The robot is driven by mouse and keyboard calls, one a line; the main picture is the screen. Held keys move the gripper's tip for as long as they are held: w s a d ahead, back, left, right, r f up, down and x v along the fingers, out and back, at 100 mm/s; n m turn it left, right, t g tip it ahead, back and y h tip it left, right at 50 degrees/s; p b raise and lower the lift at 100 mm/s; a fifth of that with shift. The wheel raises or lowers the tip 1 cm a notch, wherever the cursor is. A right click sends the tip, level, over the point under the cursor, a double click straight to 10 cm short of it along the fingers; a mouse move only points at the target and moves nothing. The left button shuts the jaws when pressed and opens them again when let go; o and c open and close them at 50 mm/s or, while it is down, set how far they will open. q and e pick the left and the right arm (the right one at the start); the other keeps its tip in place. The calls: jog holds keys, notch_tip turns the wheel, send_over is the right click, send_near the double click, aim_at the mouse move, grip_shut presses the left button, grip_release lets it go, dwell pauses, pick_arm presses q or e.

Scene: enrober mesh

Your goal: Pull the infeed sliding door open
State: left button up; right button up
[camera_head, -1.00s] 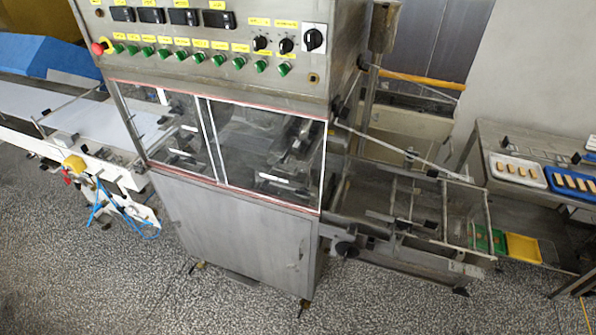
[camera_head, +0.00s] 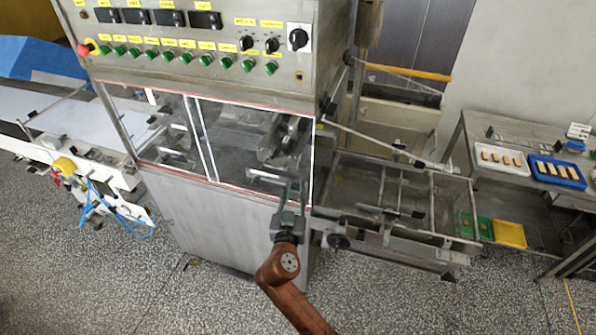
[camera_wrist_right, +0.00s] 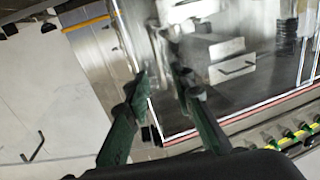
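The machine front has two clear sliding panels side by side, a left panel (camera_head: 150,125) and a right panel (camera_head: 235,125). I cannot tell from any label which is the infeed door. Both look closed. Pale bars, perhaps handles, show at the panels; one is low on the right panel (camera_head: 265,177). My right gripper (camera_head: 293,190) is in front of the right panel's lower right corner. In the right wrist view its fingers (camera_wrist_right: 165,82) are apart with nothing between them, left of a dark handle-like bar (camera_wrist_right: 237,69). My left gripper is out of view.
A control box (camera_head: 205,50) with knobs and green buttons overhangs the panels. A metal mesh frame (camera_head: 400,200) juts out at the right. A white conveyor (camera_head: 60,115) lies left. Speckled floor in front is clear.

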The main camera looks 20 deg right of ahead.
aim_at(298, 173)
jog(key=x, duration=0.2)
jog(key=p+x, duration=0.1)
jog(key=x, duration=0.3)
jog(key=shift+w+d+r, duration=0.15)
jog(key=shift+w+r, duration=0.15)
jog(key=shift+r, duration=0.05)
jog(key=shift+w+d+f+p, duration=0.15)
jog(key=shift+w+p, duration=0.15)
jog(key=shift+w, duration=0.15)
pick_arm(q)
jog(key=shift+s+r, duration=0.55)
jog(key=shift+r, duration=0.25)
pick_arm(e)
grip_shut()
